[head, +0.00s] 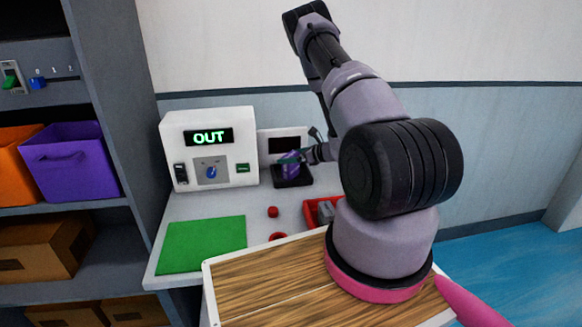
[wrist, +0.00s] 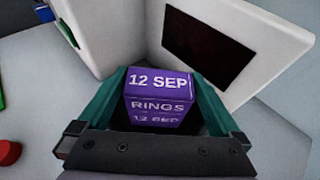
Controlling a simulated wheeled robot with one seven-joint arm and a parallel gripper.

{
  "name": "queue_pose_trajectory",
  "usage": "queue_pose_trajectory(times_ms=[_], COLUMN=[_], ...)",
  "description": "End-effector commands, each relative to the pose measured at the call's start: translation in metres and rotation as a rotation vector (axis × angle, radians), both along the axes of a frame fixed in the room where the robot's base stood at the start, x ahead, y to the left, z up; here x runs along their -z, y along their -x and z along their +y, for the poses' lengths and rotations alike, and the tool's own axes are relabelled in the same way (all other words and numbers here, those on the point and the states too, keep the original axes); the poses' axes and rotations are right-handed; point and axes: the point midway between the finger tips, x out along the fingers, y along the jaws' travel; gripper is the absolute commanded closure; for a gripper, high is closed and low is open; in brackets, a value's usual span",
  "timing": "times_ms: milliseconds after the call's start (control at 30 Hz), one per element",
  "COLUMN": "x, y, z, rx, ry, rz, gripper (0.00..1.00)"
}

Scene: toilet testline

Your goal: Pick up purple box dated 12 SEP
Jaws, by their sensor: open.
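A small purple box (wrist: 158,95) printed "12 SEP" and "RINGS" stands between the two fingers of my gripper (wrist: 160,112) in the wrist view. The fingers are green and open, one on each side of the box. I cannot tell whether either finger touches it. In the head view the purple box (head: 289,163) is on a black pad (head: 292,182) in front of a white device with a dark screen. My gripper (head: 298,158) reaches it from the right and partly hides it.
A white machine reading "OUT" (head: 210,150) stands left of the box; the screen device (head: 272,137) is behind it. A green mat (head: 203,245), a red knob (head: 272,212) and a red tray (head: 312,214) lie on the table. A shelf (head: 100,100) holds bins at left.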

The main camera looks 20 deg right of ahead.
Motion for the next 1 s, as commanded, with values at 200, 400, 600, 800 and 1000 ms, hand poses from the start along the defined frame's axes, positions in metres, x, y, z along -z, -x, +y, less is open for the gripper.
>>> queue_pose_trajectory(times_ms=[200, 400, 600, 800, 1000], x=[0.000, 0.000, 0.000, -0.011, -0.040], y=[-0.001, -0.001, -0.001, -0.001, -0.001], z=[0.000, 0.000, 0.000, 0.000, 0.000], rx=[0.001, 0.001, 0.001, 0.001, 0.002], ry=[0.000, 0.000, 0.000, 0.000, 0.000], rz=[0.000, 0.000, -0.001, -0.003, -0.005], gripper=[0.00, 0.70, 0.80, 0.80, 0.80])
